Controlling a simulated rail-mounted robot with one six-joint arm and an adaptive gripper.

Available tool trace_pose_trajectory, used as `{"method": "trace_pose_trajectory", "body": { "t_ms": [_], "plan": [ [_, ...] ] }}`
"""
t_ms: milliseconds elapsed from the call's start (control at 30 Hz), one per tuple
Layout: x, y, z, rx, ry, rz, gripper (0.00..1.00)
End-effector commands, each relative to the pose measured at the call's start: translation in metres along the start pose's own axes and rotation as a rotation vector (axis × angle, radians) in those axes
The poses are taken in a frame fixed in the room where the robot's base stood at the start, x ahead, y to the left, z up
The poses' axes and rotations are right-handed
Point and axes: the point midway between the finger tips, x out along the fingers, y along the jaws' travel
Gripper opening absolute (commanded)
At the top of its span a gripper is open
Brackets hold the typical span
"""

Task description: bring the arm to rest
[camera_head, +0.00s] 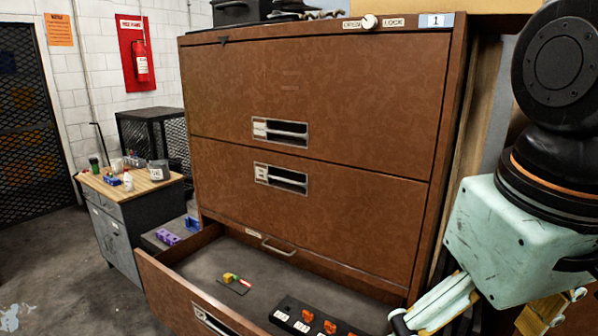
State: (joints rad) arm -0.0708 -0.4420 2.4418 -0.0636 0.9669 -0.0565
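My gripper (478,318) is at the lower right, with a pale green body and yellow and pale green finger links. It hangs in front of the cabinet's right side, near the right end of the open drawer. Its fingertips are cut off by the bottom edge, so I cannot see whether they are apart or hold anything. My black wrist joint is above it at the right edge.
A brown cabinet (300,90) fills the middle. Its bottom drawer (190,290) is pulled out and holds a black tray (290,306) with orange pieces and a small yellow-green part (231,278). A cluttered side table (122,187) stands left; open floor lies at lower left.

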Motion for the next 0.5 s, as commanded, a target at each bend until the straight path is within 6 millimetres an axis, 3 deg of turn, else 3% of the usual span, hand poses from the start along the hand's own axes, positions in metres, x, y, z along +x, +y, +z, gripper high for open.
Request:
{"method": "trace_pose_trajectory", "body": {
  "t_ms": [500],
  "plan": [
    [-0.013,-0.001,0.023,0.152,0.155,-0.023,0.96]
  ]
}}
